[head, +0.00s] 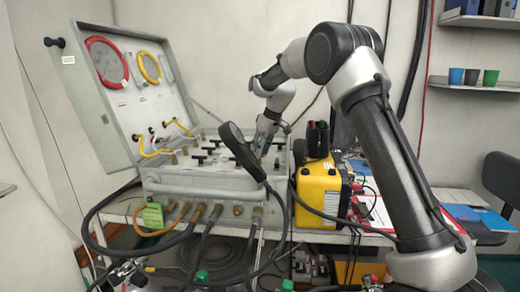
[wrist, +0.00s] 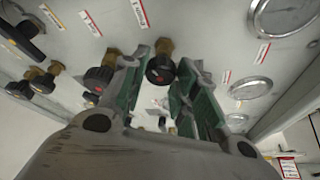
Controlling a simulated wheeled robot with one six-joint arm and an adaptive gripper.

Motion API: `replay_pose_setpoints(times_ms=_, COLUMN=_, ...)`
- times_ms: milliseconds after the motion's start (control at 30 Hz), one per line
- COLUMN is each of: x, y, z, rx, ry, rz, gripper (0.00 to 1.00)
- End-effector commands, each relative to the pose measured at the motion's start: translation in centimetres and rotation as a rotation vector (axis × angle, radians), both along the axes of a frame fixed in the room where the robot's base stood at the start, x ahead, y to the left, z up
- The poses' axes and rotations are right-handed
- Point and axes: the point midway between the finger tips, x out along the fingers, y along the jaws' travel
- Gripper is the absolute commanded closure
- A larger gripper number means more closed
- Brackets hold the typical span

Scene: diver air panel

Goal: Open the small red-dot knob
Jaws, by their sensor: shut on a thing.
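My gripper (wrist: 160,88) reaches down to the right part of the panel, and in the head view (head: 266,138) it is small and partly behind the black handset. The gripper is shut on this knob. A similar black knob with a red dot (wrist: 98,80) sits just outside the left finger. The held knob cannot be made out in the head view. How far it is turned cannot be told.
The grey panel case (head: 210,182) has its lid open at the left. A black handset (head: 240,150) stands close to my gripper. A yellow box (head: 316,190) is at the right. More knobs (wrist: 42,80) and several gauges (wrist: 250,88) flank the fingers.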

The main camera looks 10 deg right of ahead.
Motion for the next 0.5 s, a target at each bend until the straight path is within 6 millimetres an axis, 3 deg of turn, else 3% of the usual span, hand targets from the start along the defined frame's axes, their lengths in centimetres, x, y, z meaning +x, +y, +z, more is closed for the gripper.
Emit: replay_pose_setpoints(times_ms=500, x=0.30, y=-0.22, z=-0.03, rx=0.000, ry=0.000, rz=0.485, gripper=0.94)
